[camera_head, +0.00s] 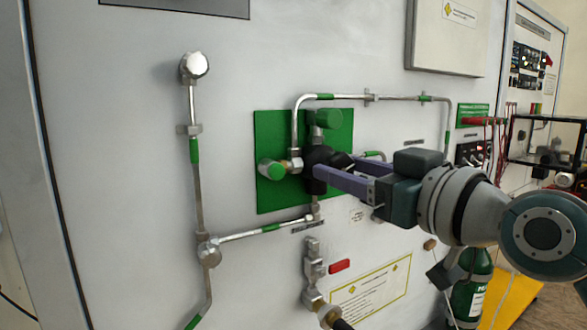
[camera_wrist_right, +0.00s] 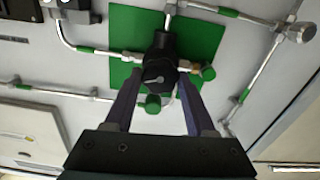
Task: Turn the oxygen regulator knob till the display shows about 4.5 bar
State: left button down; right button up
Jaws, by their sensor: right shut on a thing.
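The black regulator knob (camera_head: 318,157) sits in front of a green plate on the grey wall panel. It also shows in the wrist view (camera_wrist_right: 160,72), between my fingers. My right gripper (camera_head: 328,168) reaches in from the right and is shut on the knob, with one purple finger on each side in the wrist view (camera_wrist_right: 160,85). Two green round fittings, one at the left (camera_head: 271,170) and one above (camera_head: 327,118), sit by the knob. I cannot read any pressure value. My left gripper is not in view.
Metal pipes with green bands (camera_head: 303,120) run around the green plate (camera_head: 267,130). A lower valve fitting (camera_head: 314,270) and a yellow-bordered notice (camera_head: 375,288) are below. A green cylinder (camera_head: 472,285) stands at lower right. The panel's far left is largely bare.

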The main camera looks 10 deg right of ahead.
jog(key=shift+m, duration=0.3)
grip_shut()
jog(key=shift+m+p, duration=0.5)
jog(key=shift+m, duration=0.7)
jog(key=m, duration=0.3)
jog(key=shift+d+m+p, duration=0.1)
jog(key=shift+m+p, duration=0.25)
jog(key=shift+m, duration=0.05)
jog(key=m+p, duration=0.1)
jog(key=m, duration=0.4)
jog(key=shift+m, duration=1)
jog(key=shift+f, duration=0.1)
jog(key=o, duration=1.3)
grip_release()
jog(key=shift+o, duration=0.2)
